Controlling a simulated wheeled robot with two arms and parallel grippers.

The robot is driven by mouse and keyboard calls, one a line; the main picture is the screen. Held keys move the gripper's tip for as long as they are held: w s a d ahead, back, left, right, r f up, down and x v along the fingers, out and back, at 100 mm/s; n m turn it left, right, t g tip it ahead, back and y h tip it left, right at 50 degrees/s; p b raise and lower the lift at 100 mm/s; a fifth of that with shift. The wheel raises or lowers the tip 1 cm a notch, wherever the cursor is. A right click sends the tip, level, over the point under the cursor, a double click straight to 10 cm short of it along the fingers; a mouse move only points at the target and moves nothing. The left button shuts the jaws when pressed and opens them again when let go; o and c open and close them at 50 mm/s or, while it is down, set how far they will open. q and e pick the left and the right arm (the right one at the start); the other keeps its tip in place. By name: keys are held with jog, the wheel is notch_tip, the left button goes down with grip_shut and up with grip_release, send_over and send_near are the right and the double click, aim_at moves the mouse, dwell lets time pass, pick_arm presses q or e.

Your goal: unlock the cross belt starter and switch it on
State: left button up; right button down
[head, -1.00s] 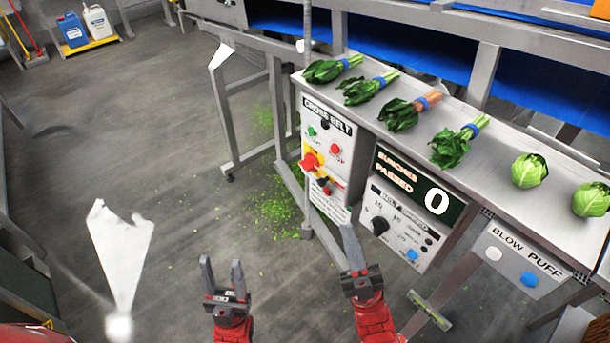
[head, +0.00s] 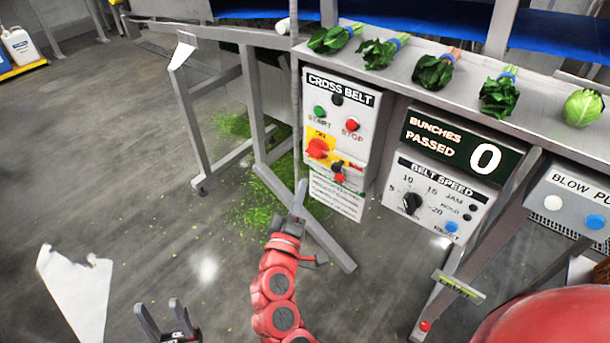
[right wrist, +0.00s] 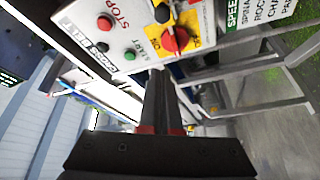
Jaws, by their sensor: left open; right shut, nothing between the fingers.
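The cross belt starter (head: 350,102) is a pale box on the frame's front. It bears a green start button (head: 320,111), a red stop button (head: 352,124) and a red rotary handle (head: 318,149) on a yellow plate. A small red piece that looks like a padlock (head: 338,177) hangs just below right of the handle. My right gripper (head: 301,184) is shut and empty, below left of the box. In the right wrist view its fingers (right wrist: 165,85) point toward the red handle (right wrist: 175,40), apart from it. My left gripper (head: 162,308) is open and empty, low at left.
A belt speed panel (head: 450,183) and a bunches counter showing 0 (head: 462,142) sit right of the starter. Greens lie on the steel ledge (head: 430,50) above. Frame legs (head: 190,130) stand left of it.

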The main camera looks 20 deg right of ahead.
aim_at(313, 157)
jog(key=x, duration=0.6)
jog(key=p+x, duration=0.1)
jog(key=x, duration=0.3)
jog(key=shift+d+r, duration=0.1)
jog(key=shift+d, duration=0.25)
jog(key=shift+s+d+f, duration=0.5)
jog(key=shift+s+d, duration=0.05)
jog(key=shift+s, duration=0.15)
jog(key=shift+s+d+f, duration=0.5)
jog(key=shift+s+d, duration=0.05)
jog(key=shift+s, duration=0.15)
jog(key=s+d, duration=0.2)
jog(key=s, duration=0.1)
jog(key=shift+s+d+p, duration=0.25)
jog(key=shift+d+p, duration=0.1)
